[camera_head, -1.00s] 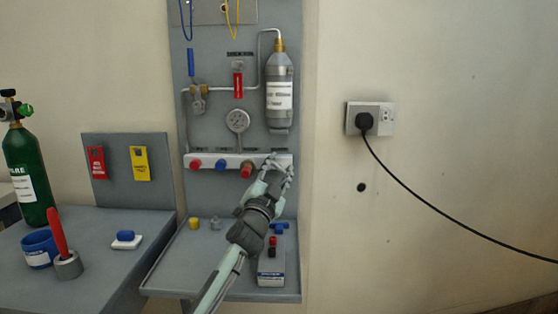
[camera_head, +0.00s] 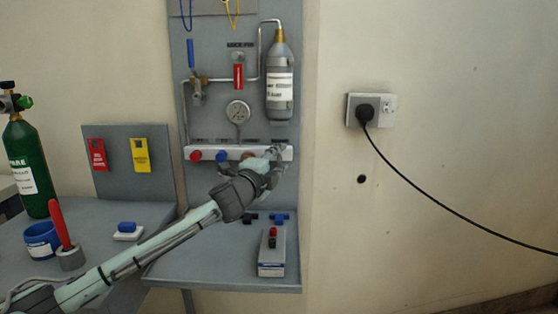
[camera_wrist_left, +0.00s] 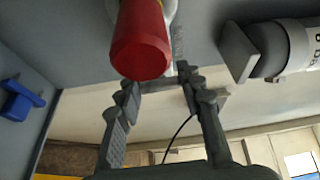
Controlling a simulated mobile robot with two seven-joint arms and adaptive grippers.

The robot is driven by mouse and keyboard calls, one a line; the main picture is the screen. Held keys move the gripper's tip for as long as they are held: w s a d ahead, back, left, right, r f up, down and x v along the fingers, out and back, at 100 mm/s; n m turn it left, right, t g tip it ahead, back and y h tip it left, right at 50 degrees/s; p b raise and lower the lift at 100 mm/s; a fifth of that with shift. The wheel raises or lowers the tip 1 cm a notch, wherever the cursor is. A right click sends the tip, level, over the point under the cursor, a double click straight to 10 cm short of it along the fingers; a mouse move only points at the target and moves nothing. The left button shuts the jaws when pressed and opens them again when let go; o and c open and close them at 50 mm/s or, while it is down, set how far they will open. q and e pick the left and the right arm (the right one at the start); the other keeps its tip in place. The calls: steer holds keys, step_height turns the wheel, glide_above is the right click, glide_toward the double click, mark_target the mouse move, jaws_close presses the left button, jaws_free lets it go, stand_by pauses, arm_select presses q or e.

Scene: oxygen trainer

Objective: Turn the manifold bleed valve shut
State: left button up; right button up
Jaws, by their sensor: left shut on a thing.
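The manifold (camera_head: 208,148) is a white bar across the grey wall panel, with a row of coloured knobs. My left gripper (camera_head: 274,158) is at its right end and covers that end of the bar. In the left wrist view, my left gripper's fingers (camera_wrist_left: 158,98) are either side of a small grey piece, the manifold bleed valve (camera_wrist_left: 160,87), and shut on it. The valve's exact angle is hard to tell. A red knob (camera_wrist_left: 140,42) stands close beside the fingers. My right gripper is not in view.
A gauge (camera_head: 238,112) and a grey bottle (camera_head: 280,85) are above the manifold. A small box (camera_head: 271,256) and blue and black tees are on the shelf (camera_head: 215,265) below. A green cylinder (camera_head: 30,165) stands at left.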

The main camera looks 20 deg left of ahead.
arm_select(q)
steer(key=shift+m, duration=0.5)
steer(key=o, duration=1.2)
steer(key=s, duration=0.4)
steer(key=s+a, duration=0.1)
steer(key=s, duration=0.7)
steer(key=shift+a, duration=0.15)
